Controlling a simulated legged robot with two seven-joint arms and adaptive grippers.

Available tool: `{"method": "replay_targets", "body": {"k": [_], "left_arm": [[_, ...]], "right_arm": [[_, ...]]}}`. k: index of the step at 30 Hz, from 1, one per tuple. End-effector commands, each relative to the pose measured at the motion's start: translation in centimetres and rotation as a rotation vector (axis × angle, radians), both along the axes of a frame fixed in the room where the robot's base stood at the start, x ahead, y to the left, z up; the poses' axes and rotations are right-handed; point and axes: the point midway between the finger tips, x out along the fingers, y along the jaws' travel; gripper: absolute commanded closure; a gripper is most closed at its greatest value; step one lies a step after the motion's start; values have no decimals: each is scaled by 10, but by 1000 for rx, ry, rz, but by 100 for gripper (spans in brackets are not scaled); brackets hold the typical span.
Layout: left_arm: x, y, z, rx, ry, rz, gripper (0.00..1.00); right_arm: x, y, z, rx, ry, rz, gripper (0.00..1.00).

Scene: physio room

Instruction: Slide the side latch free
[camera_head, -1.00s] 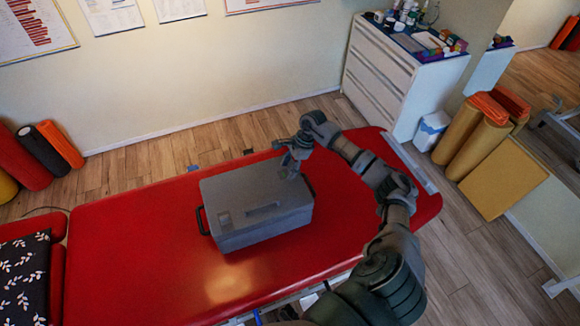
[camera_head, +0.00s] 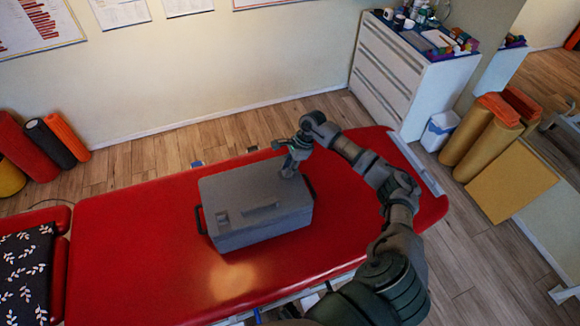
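A grey box (camera_head: 250,225) with a lid and dark side handles sits on the red treatment table (camera_head: 130,245). A small raised latch-like part (camera_head: 222,215) shows on the left of its lid, and a long recess lies near the lid's middle. My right gripper (camera_head: 288,172) points down at the box's far right top corner, close to or touching it. Its fingers are too small and dark to tell whether they are open, and the spot under them is hidden. My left gripper is not in view.
A white drawer cabinet (camera_head: 395,75) with bottles and boxes on top stands behind the table's right end. Rolled mats (camera_head: 490,135) and a white bin (camera_head: 438,130) stand to the right. A dark patterned cushion (camera_head: 25,275) lies at the left. The table left of the box is clear.

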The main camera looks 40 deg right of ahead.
Motion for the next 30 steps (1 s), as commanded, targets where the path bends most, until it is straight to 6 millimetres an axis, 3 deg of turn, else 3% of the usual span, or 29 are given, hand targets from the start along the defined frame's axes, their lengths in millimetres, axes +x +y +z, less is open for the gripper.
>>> {"method": "replay_targets", "body": {"k": [1, 3, 14, 30], "left_arm": [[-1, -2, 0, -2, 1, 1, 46], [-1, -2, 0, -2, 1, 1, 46], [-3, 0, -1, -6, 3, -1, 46], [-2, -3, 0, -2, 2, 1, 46]], "right_arm": [[0, -2, 1, 1, -3, -3, 59], [0, -4, 1, 2, -3, -3, 46], [1, 1, 9, -6, -7, -3, 46], [-10, -52, 97, 8, -5, -4, 46]]}}
